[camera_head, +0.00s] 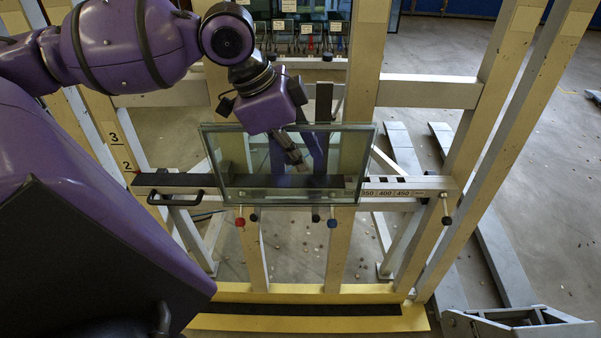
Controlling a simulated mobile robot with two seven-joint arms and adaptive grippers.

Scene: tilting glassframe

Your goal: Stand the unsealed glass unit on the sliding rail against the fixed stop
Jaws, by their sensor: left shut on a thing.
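The glass unit (350,165), a clear greenish double pane, stands nearly upright in the middle of the head view. Its lower edge shows in front of the sliding rail (180,180), a dark-topped bar with a number scale on its right part; I cannot tell whether they touch. My left gripper (297,158) reaches down at the pane's upper middle and is shut on it; the exact contact of the fingers is hard to see. A dark upright post (323,103) rises behind the pane; I cannot tell whether it is the fixed stop. My right gripper is not in view.
A black handle (175,198) sticks out at the rail's left. Red (240,222) and blue (332,223) knobs hang below the pane. Tall wooden frame posts (490,120) stand on both sides. A yellow-edged base beam (300,323) crosses the front. Hanging tools (307,30) show behind.

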